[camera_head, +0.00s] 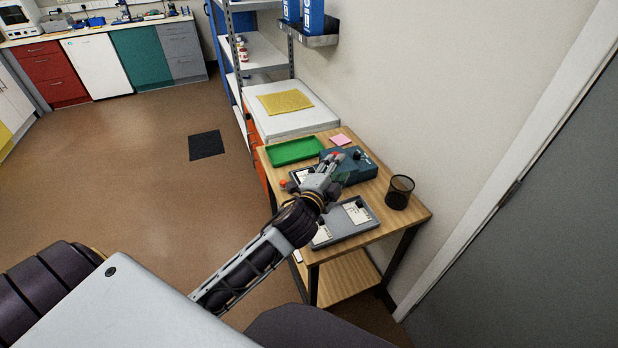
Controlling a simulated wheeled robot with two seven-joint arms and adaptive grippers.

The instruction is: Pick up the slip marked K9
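A grey tray (367,224) lies near the front of the wooden table. White slips with dark marks lie in it, one at the right (357,213) and one at the left (322,234), partly behind my arm. The marks are too small to read, so I cannot tell which slip is K9. My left gripper (335,164) is above the table, beyond the grey tray and in front of a dark teal box. Its fingers are small and overlap the box, so I cannot tell whether they are open or shut. My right gripper is out of view.
The teal box (364,167), a green tray (292,151) and a pink pad (341,140) are at the back of the table (415,215). A black mesh cup (399,192) stands at the right, near the wall. Clear floor lies to the left.

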